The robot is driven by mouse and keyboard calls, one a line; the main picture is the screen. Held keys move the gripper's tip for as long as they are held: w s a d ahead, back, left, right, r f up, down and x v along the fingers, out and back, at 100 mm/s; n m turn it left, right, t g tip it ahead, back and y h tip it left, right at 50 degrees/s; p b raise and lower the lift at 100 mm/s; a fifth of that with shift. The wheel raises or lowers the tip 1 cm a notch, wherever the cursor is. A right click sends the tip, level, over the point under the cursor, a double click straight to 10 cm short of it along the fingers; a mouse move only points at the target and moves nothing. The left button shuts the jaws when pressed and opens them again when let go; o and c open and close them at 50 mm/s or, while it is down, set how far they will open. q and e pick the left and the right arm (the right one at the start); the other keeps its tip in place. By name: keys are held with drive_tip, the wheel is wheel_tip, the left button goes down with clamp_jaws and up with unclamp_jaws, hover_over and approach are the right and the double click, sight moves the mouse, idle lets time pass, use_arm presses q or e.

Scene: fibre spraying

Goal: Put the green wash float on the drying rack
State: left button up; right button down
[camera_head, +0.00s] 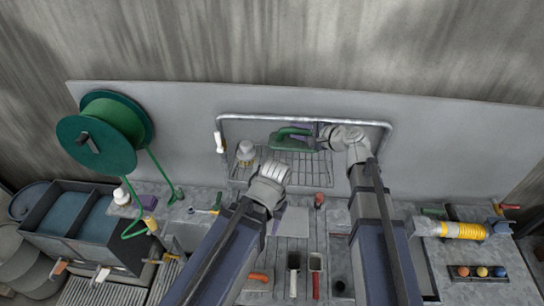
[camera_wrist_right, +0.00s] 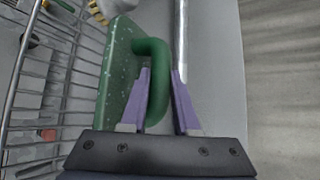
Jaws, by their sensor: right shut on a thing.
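The green wash float (camera_head: 291,137) is at the upper middle of the head view, over or against the back part of the wire drying rack (camera_head: 304,168). In the right wrist view the float (camera_wrist_right: 120,75) shows a speckled green pad and a looped handle. My right gripper (camera_wrist_right: 160,95) has its purple fingers around that handle. In the head view my right gripper (camera_head: 318,138) reaches the float from the right. The rack wires (camera_wrist_right: 65,70) run beside the pad; contact cannot be told. My left arm's wrist (camera_head: 268,185) is in front of the rack, its fingers hidden.
A white-topped brush (camera_head: 246,152) stands at the rack's left. A metal rail (camera_head: 300,117) frames the rack's back. A green hose reel (camera_head: 105,133) is at the left. A yellow-banded tube (camera_head: 460,230) and coloured balls (camera_head: 481,271) are at the right.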

sight(297, 145)
drive_tip(key=shift+s+d+f, duration=0.1)
drive_tip(key=shift+s+d, duration=0.1)
drive_tip(key=shift+d, duration=0.05)
wheel_tip(297, 145, down, 6)
drive_tip(key=b, duration=0.6)
drive_tip(key=shift+w+a, duration=0.1)
wheel_tip(297, 145, down, 4)
drive_tip(key=b, duration=0.4)
drive_tip(key=shift+r, duration=0.2)
drive_tip(key=shift+f, duration=0.15)
drive_tip(key=c, duration=0.7)
unclamp_jaws()
drive_tip(key=shift+o, duration=0.2)
